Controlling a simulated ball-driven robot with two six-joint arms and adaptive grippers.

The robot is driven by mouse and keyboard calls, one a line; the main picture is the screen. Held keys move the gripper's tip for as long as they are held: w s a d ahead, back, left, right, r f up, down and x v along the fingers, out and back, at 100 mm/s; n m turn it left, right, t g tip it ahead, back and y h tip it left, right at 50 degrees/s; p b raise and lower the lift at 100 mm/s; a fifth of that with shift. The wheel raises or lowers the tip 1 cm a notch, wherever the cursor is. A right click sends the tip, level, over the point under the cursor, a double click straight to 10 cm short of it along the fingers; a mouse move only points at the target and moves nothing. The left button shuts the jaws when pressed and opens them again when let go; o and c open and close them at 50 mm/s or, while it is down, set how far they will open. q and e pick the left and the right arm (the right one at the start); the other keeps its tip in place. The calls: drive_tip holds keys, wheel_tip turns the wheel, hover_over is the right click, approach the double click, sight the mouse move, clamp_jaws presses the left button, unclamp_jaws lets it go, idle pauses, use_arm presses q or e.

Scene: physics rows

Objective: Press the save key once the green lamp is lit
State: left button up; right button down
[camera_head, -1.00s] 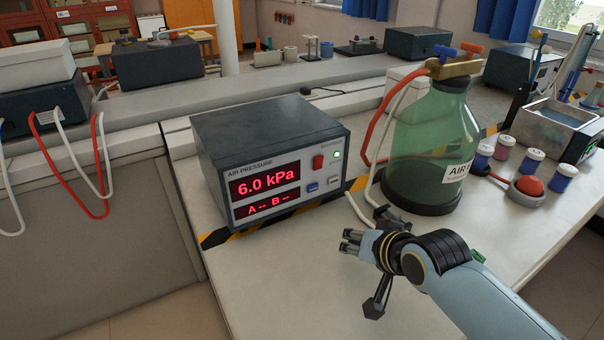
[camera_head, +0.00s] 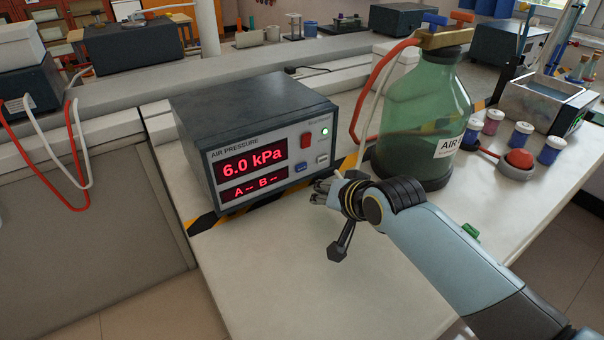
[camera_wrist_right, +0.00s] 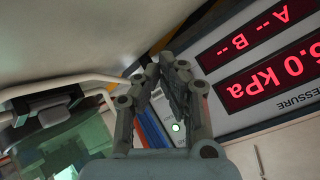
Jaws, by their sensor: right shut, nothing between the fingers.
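The air pressure meter (camera_head: 262,160) is a dark box with a pale front panel. Its red display (camera_head: 252,167) reads 6.0 kPa above A -- B --. A small green lamp (camera_head: 324,131) glows at the panel's upper right; it is also lit in the right wrist view (camera_wrist_right: 176,127). The panel has a red switch (camera_head: 306,140), a blue key (camera_head: 300,167) and a pale grey key (camera_head: 322,158). Their labels are too small to read, so I cannot tell which is save. My right gripper (camera_head: 319,192) is shut and empty, just in front of the panel's lower right. My left gripper is out of view.
A green glass bottle (camera_head: 422,115) with red and white hoses stands right of the meter, close to my right arm. Several small jars, a red bulb (camera_head: 519,159) and a metal bath (camera_head: 545,103) are farther right. The bench front (camera_head: 300,275) is clear.

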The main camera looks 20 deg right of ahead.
sight(299, 175)
drive_tip(key=w, duration=0.2)
drive_tip(key=w+b, duration=0.1)
drive_tip(key=shift+w+a+f, duration=0.1)
drive_tip(key=shift+w+a, duration=0.25)
drive_tip(key=shift+w, duration=0.55)
drive_tip(key=shift+w, duration=0.15)
idle(0.6)
drive_tip(key=shift+w, duration=0.3)
drive_tip(key=shift+w+a, duration=0.1)
drive_tip(key=shift+w, duration=0.2)
idle(0.6)
drive_tip(key=shift+w+r, duration=0.3)
drive_tip(key=shift+w, duration=0.05)
idle(0.6)
